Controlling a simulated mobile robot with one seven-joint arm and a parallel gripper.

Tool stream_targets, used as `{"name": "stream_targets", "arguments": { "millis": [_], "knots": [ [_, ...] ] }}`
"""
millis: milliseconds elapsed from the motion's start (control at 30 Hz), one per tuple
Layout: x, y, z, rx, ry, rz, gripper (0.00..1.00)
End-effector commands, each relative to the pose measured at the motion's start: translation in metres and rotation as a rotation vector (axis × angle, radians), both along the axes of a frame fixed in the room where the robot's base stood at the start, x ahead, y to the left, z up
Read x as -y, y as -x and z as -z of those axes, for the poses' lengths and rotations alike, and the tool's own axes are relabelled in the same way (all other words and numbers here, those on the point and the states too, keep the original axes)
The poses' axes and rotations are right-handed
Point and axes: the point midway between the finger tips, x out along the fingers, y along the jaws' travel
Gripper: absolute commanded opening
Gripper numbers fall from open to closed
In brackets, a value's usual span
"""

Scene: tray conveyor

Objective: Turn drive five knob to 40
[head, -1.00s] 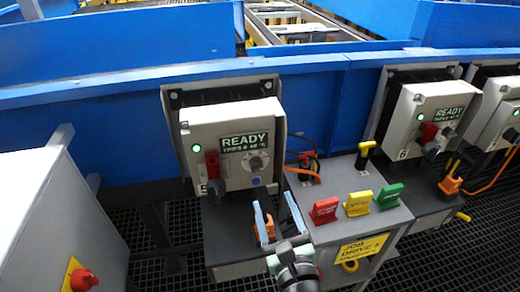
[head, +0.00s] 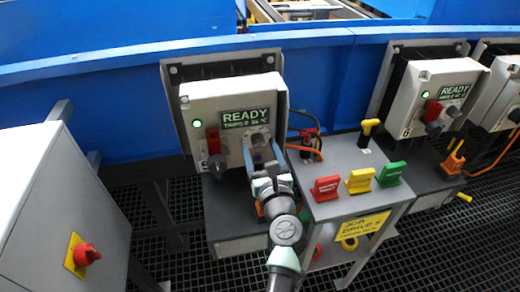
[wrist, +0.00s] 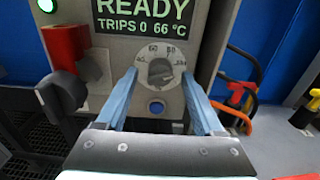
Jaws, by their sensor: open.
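The drive box (head: 198,103) is pale grey, with a lit display reading READY in the head view. Its round grey knob (wrist: 160,73) sits below the display, with a numbered scale around its top, in the wrist view. Which mark the knob points to is too small to tell surely. My gripper (wrist: 159,82) is open, with its blue fingers either side of the knob and nothing held. It also shows in front of the box in the head view (head: 261,150). A blue button (wrist: 156,108) lies below the knob, between the fingers.
A red switch (wrist: 67,52) with a dark lever is left of the knob. A stand (head: 328,208) with red, yellow and green tags is at the right. Another drive box (head: 463,77) stands farther right, and a grey cabinet (head: 45,205) at the left.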

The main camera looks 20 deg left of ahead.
Motion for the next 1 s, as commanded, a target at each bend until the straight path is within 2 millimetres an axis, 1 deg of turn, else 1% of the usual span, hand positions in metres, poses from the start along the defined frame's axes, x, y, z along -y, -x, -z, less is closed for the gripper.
{"name": "stream_targets", "arguments": {
  "millis": [100, 333, 367, 400, 467, 500, 567, 600, 733, 1000],
  "knots": [
    [-0.0025, -0.0034, -0.0001, 0.001, 0.001, 0.000, 0.69],
    [-0.0026, -0.0037, -0.0003, 0.001, 0.001, 0.000, 0.69],
    [-0.0025, -0.0036, -0.0003, 0.001, 0.001, 0.000, 0.68],
    [-0.0025, -0.0036, -0.0003, 0.001, 0.001, 0.000, 0.60],
    [-0.0025, -0.0035, -0.0003, 0.001, 0.001, 0.000, 0.50],
    [-0.0025, -0.0035, -0.0003, 0.001, 0.001, 0.000, 0.42],
    [-0.0024, -0.0035, -0.0002, 0.001, 0.001, 0.000, 0.32],
    [-0.0024, -0.0035, -0.0002, 0.001, 0.001, 0.000, 0.24],
    [-0.0023, -0.0034, -0.0002, 0.001, 0.001, 0.000, 0.01],
    [-0.0023, -0.0033, 0.0001, 0.006, 0.008, 0.000, 0.00]
  ]
}}
